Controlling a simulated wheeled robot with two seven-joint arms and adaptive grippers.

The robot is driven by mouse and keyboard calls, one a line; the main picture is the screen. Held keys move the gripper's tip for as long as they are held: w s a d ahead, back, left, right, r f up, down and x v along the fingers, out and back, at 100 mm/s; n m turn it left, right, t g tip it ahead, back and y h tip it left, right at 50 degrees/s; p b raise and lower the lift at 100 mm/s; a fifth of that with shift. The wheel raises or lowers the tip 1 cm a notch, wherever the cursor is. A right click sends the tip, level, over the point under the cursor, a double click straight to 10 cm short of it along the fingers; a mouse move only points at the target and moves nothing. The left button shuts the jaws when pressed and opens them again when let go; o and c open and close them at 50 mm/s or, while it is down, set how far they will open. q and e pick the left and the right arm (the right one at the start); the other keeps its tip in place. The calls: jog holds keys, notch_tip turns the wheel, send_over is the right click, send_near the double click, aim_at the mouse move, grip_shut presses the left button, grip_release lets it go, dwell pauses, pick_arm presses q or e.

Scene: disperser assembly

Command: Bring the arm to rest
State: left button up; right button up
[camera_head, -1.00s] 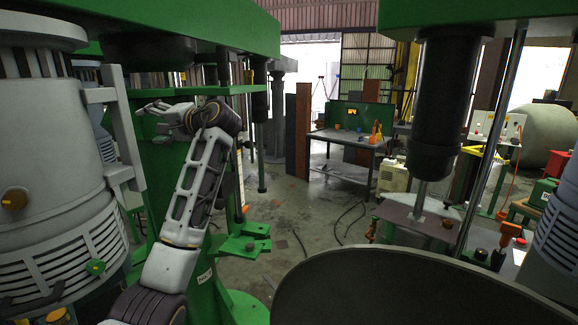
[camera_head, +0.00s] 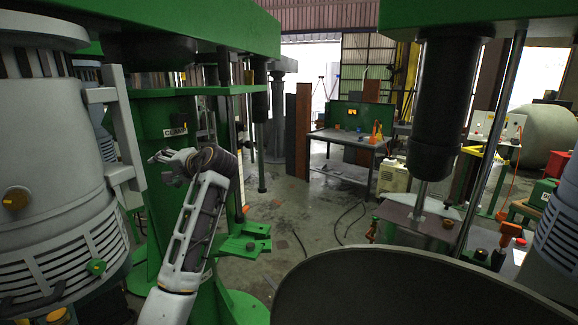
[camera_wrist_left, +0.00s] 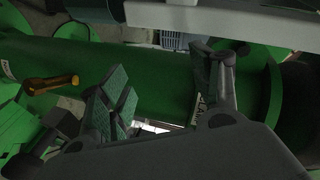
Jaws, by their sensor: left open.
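My left arm (camera_head: 196,225) rises from the bottom of the head view, its forearm near upright and the wrist bent to the left. My left gripper (camera_head: 158,160) points left in front of the green machine column (camera_head: 150,110), below a white label. In the left wrist view the gripper (camera_wrist_left: 165,100) shows its two fingers spread apart with nothing between them. A green cylinder (camera_wrist_left: 150,75) lies behind the fingers there; I cannot tell how far away it is. My right gripper is in neither view.
A large grey motor housing (camera_head: 55,170) stands close on the left. A green bracket (camera_head: 245,243) juts out right of my forearm. A large dark round vessel (camera_head: 420,290) fills the lower right. A workbench (camera_head: 345,138) stands farther back beyond open floor.

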pick_arm(q)
jog(key=s+d+f+h, duration=0.15)
jog(key=s+f, duration=0.25)
jog(key=f, duration=0.7)
jog(key=s+d+f+m+h, duration=0.1)
jog(key=s+f+h, duration=0.3)
jog(key=f, duration=0.6)
jog(key=s+d+f+h, duration=0.2)
jog(key=s+f, duration=0.3)
jog(key=f, duration=0.6)
jog(key=s+d+f+n+g+h, duration=0.15)
jog(key=s+d+f+h, duration=0.35)
jog(key=s, duration=0.8)
jog(key=s+d+f+m+g+h, duration=0.1)
jog(key=s+d+f+g, duration=0.2)
jog(key=s+f, duration=1)
jog(key=f, duration=1.3)
jog(key=s+f, duration=0.3)
jog(key=f, duration=1.2)
jog(key=s+a+f+g, duration=0.1)
jog(key=s+a+f, duration=0.1)
jog(key=s+f, duration=0.7)
jog(key=s+a+f+g, duration=0.1)
jog(key=s+a+f, duration=0.1)
jog(key=s+f, duration=0.8)
jog(key=shift+s+a, duration=0.4)
jog(key=shift+s, duration=1)
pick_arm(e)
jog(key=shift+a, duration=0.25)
